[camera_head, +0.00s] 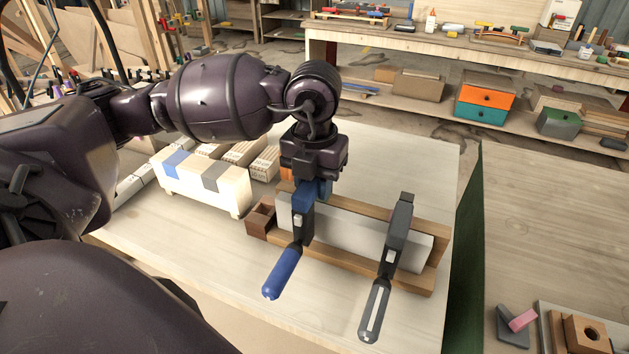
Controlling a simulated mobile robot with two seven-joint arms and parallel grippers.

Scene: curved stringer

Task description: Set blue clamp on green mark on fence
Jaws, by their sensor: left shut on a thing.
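The blue clamp (281,272) has a blue handle pointing toward the front and a dark bar above it. My left gripper (306,182) is shut on the upper end of this clamp, pointing down over the fence. The fence (345,236) is a long pale block with wooden strips along it, lying on the light worktable. The clamp stands across the fence's left part; I cannot tell whether it touches. A grey-and-black clamp (391,255) sits across the fence's right part. I see no green mark; it may be hidden. My right gripper is not in view.
A brown open block (262,217) stands at the fence's left end. A pale rack with blue and grey patches (205,182) stands behind left. Another table (555,230) lies across a gap to the right. The worktable's front left is clear.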

